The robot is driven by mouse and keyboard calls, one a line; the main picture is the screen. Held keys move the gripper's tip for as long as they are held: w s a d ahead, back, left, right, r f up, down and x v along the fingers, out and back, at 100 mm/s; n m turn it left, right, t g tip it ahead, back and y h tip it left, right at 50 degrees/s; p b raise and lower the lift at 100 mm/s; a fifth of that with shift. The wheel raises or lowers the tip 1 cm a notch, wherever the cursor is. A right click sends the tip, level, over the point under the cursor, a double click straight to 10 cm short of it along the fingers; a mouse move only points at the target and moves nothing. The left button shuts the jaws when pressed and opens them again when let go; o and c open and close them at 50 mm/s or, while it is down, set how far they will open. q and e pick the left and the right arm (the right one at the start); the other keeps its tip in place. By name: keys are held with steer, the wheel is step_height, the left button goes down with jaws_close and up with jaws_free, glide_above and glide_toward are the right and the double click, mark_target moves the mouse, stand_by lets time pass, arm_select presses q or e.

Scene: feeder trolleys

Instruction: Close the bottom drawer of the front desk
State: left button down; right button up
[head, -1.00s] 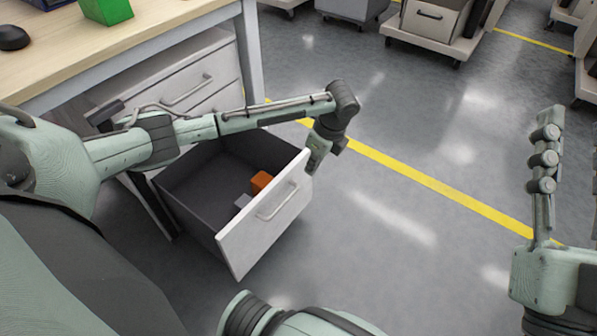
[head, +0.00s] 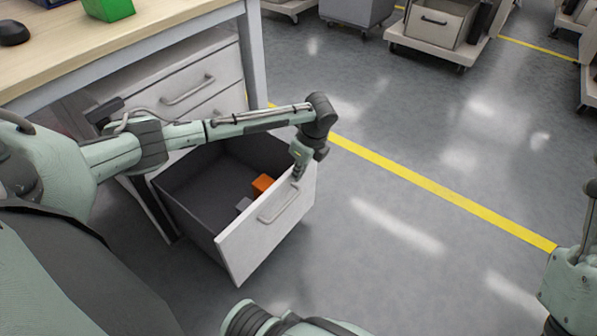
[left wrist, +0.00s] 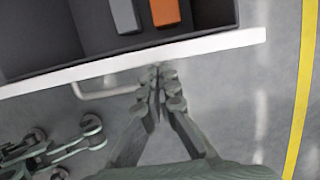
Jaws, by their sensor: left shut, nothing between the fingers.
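The bottom drawer (head: 262,228) of the front desk (head: 150,45) stands pulled out, its white front panel and bar handle (head: 280,204) facing the open floor. An orange block (head: 262,184) and a grey block (head: 243,204) lie inside it. My left gripper (head: 296,176) is shut and empty at the panel's top edge, near its far corner. In the left wrist view its fingertips (left wrist: 158,72) are on the outer side of the white panel, beside the handle's end; contact is unclear. My right gripper (head: 590,190) is partly cut off at the right edge.
The upper drawers (head: 185,80) of the desk look closed. Trolleys (head: 435,42) stand at the back. A yellow floor line (head: 440,190) crosses clear grey floor to the drawer's right.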

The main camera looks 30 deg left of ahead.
arm_select(q)
steer(key=shift+a+r, duration=0.1)
steer(key=shift+a, duration=0.45)
steer(key=w+a+p, duration=0.1)
steer(key=a+p, duration=0.1)
steer(key=a, duration=1.6)
steer(key=shift+w+a, duration=0.2)
steer(key=shift+w, duration=0.1)
arm_select(e)
steer(key=shift+w+a+f+g+h, duration=0.15)
steer(key=shift+w+a+f+g, duration=0.2)
steer(key=shift+w+f+g, duration=0.3)
steer(key=shift+w+a+f+g+h, duration=0.1)
steer(key=shift+w+a+f+g, duration=0.3)
steer(key=shift+w+f+g, duration=0.25)
steer(key=shift+w+a+f+g+h, duration=0.15)
steer(key=shift+w+a+f+g, duration=0.3)
steer(key=shift+g, duration=0.35)
arm_select(q)
steer(key=shift+p, duration=0.3)
arm_select(e)
steer(key=shift+d+f, duration=0.1)
